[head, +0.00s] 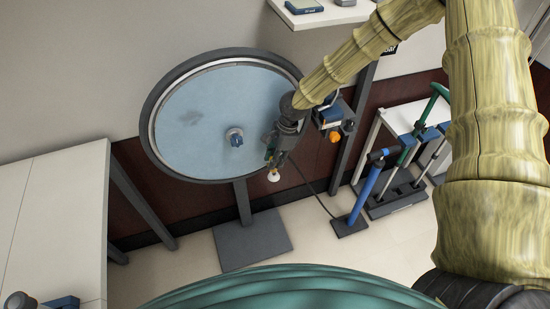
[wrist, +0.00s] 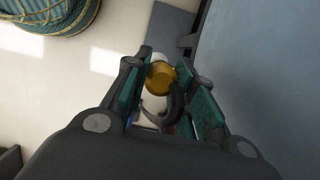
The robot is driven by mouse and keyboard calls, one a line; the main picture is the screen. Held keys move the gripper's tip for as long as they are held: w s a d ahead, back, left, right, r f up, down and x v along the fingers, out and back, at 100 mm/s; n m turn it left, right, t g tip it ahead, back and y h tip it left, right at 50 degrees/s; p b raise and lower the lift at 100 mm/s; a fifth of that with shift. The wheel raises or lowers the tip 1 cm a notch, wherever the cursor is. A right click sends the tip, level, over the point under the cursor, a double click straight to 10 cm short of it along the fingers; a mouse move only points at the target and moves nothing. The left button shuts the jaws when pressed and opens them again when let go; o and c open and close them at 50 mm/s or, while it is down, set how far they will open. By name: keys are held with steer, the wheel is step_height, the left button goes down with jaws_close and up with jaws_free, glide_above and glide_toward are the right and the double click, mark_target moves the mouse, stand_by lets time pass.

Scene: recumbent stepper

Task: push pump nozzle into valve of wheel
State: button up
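The wheel (head: 200,120) stands upright on a dark post, with a black tyre, pale rim, light blue face and blue-centred hub. My gripper (head: 272,163) is at the wheel's lower right rim, in front of it in the head view. In the wrist view its teal-padded fingers (wrist: 163,90) close around the pump nozzle (wrist: 161,76), an orange-yellow piece with white parts. The nozzle's white end (head: 273,175) shows below the fingers in the head view. A dark hose runs toward the blue pump (head: 365,190) on the floor. I cannot make out the valve.
A pump rack with a green-handled pump (head: 432,105) stands at the right. A small box with an orange knob (head: 334,137) is on a post just right of my gripper. A white table (head: 50,215) is at the left. Floor below the wheel's base plate (head: 252,240) is partly clear.

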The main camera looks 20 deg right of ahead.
jaws_close()
steer(key=shift+f, duration=0.3)
stand_by(0.3)
steer(key=shift+p, duration=0.55)
stand_by(1.1)
steer(key=shift+f, duration=0.85)
stand_by(1.3)
stand_by(0.7)
steer(key=o, duration=0.6)
jaws_free()
steer(key=shift+r, duration=0.15)
steer(key=shift+p+v, duration=2.65)
steer(key=shift+v, duration=0.2)
